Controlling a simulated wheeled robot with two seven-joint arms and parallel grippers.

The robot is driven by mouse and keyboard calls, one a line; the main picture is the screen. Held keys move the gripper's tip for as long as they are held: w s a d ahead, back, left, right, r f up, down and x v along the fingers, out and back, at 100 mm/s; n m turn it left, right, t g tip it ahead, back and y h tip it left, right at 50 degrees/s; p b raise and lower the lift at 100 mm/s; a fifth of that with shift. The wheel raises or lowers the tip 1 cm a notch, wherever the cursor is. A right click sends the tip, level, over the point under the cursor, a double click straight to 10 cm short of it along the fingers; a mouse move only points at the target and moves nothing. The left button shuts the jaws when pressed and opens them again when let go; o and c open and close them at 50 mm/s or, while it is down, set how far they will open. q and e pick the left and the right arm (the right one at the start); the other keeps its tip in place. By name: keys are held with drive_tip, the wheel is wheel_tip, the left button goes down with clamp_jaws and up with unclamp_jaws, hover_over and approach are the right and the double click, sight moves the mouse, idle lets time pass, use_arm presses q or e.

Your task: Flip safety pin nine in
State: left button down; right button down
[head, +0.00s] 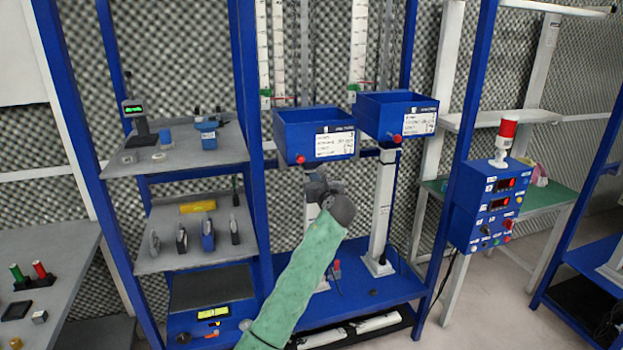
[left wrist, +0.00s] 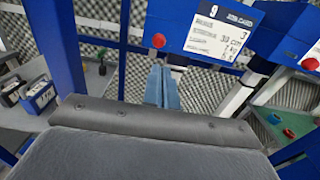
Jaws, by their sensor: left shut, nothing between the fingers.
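A blue box with a white label marked 9 (left wrist: 200,20) fills the top of the left wrist view. A red knob (left wrist: 159,40), likely safety pin nine, sits at its lower left. In the head view this appears to be the left blue box (head: 290,130), with its red knob (head: 301,160) on the front. My left gripper (head: 316,184) is just below that box, at the end of my green-sleeved arm. In the left wrist view its fingers (left wrist: 161,85) are together and empty, pointing up below the knob, apparently apart from it. My right gripper is not in view.
A second blue box (head: 385,115) with its own red knob (head: 397,138) stands close at right on a white post (head: 382,210). A control box (head: 490,205) with a red beacon is further right. Shelves with small devices (head: 190,230) stand at left.

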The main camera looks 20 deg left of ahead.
use_arm(q)
drive_tip(key=shift+v, duration=1.05)
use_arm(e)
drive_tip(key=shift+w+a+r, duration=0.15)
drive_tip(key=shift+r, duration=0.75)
use_arm(q)
drive_tip(key=shift+f, duration=0.1)
